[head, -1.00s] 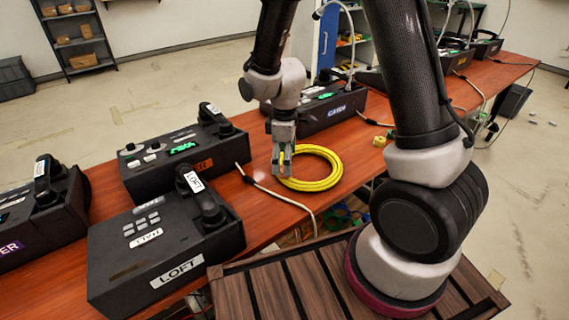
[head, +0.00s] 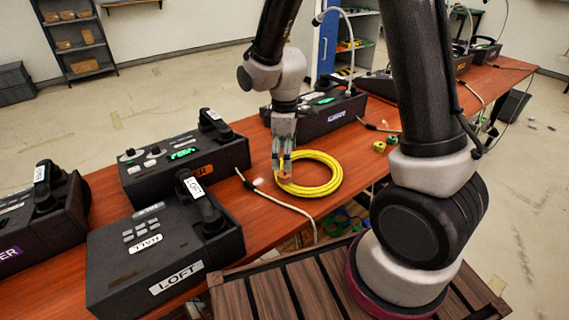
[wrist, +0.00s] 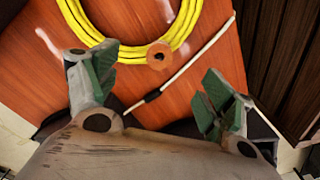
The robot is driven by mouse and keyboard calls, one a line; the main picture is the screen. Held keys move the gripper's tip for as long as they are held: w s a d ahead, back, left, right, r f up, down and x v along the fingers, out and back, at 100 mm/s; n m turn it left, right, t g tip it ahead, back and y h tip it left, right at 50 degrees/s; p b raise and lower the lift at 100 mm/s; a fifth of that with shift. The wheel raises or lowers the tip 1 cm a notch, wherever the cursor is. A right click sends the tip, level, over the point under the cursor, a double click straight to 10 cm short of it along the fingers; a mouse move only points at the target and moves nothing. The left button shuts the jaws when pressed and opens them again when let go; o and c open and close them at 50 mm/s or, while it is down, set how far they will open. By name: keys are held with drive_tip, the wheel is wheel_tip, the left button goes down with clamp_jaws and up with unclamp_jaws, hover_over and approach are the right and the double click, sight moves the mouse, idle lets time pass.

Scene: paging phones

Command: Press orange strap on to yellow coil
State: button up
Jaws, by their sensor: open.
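The yellow coil (head: 328,186) lies flat on the red-brown table. It also shows at the top of the wrist view (wrist: 190,18). The orange strap (wrist: 160,55), a small round piece with a dark centre, sits at the coil's near edge. In the head view the strap (head: 285,177) shows just under my fingertips, on the coil's left side. It touches or overlaps the coil; I cannot tell whether it is fastened around it. My gripper (head: 283,166) is open above the strap, with its green-padded fingers (wrist: 155,75) apart and nothing between them.
A pale cable (head: 290,206) with a dark sleeve runs beside the coil. Black desk phones (head: 165,245) crowd the table to the left, and another phone (head: 330,118) stands behind. Small yellow-green pieces (head: 380,146) lie to the right of the coil.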

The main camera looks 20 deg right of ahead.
sight(285, 174)
drive_tip(key=shift+w+r, duration=0.15)
drive_tip(key=shift+r, duration=0.15)
drive_tip(key=c, duration=0.3)
drive_tip(key=shift+w+a+r+m, duration=0.2)
drive_tip(key=shift+r+m, duration=0.1)
drive_tip(key=shift+r, duration=0.2)
drive_tip(key=c, duration=0.4)
drive_tip(key=m, duration=0.2)
drive_tip(key=r+m, duration=0.1)
drive_tip(key=m, duration=0.1)
drive_tip(key=shift+m, duration=0.4)
drive_tip(key=c, duration=0.7)
drive_tip(key=m, duration=0.3)
drive_tip(key=shift+r, duration=0.2)
drive_tip(key=shift+c, duration=1.4)
drive_tip(key=m, duration=0.6)
drive_tip(key=shift+r+m, duration=0.35)
drive_tip(key=shift+m, duration=0.05)
clamp_jaws()
drive_tip(key=shift+s+d+f+m, duration=0.1)
drive_tip(key=shift+f+m, duration=1.05)
drive_tip(key=shift+m, duration=2.3)
drive_tip(key=shift+s+d+f+m, duration=0.15)
drive_tip(key=shift+f+m, duration=1.05)
drive_tip(key=shift+m, duration=2.3)
drive_tip(key=shift+s+a+f+m, duration=0.1)
drive_tip(key=shift+f+m, duration=1.05)
drive_tip(key=shift+m, duration=2.3)
drive_tip(key=shift+f, duration=1)
